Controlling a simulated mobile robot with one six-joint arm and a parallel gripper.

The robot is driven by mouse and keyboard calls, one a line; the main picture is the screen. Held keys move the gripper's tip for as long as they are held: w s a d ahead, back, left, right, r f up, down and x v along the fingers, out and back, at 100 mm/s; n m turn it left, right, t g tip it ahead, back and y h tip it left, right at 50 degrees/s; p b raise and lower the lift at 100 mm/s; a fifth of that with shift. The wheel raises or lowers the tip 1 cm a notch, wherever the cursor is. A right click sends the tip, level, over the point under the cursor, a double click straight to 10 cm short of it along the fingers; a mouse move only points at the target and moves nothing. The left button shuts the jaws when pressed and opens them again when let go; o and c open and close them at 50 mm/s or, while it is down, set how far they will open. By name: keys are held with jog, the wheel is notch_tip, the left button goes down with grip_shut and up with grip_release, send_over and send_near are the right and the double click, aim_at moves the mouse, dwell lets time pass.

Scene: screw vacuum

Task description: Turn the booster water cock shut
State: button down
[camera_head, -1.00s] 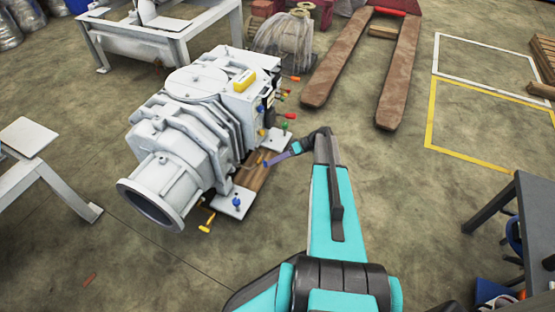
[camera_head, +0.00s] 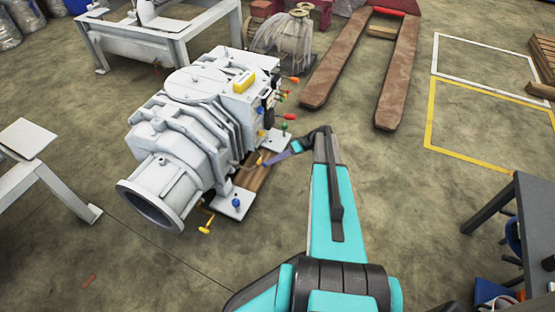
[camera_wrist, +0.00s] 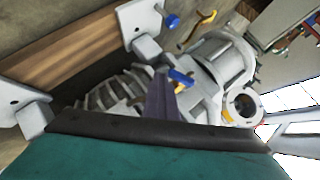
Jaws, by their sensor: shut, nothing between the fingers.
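The grey screw vacuum pump (camera_head: 200,120) stands left of centre in the head view, with several small coloured valve handles along its right side. My gripper (camera_head: 267,162) is shut and empty, low beside that side. A yellow handle (camera_head: 259,162) shows right by its fingertips. In the wrist view my purple gripper (camera_wrist: 160,85) points at the pump, and a blue handle (camera_wrist: 181,77) appears just right of its tip. I cannot tell whether they touch. No label shows which handle is the booster water cock.
Under the pump are a wooden board (camera_head: 258,178) and pale foot plates (camera_head: 233,204) with blue knobs. A yellow handle (camera_head: 206,222) juts out at the front. A pallet jack (camera_head: 398,75) stands behind, a dark table (camera_head: 515,215) at right. The floor between is clear.

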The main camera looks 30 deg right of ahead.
jog(key=shift+a+r, duration=0.3)
jog(key=shift+r, duration=0.15)
jog(key=d+r+p, duration=0.1)
jog(key=d+r, duration=0.3)
jog(key=d, duration=0.9)
jog(key=shift+s+p, duration=0.35)
jog(key=shift+a+f, duration=0.1)
jog(key=shift+a, duration=0.05)
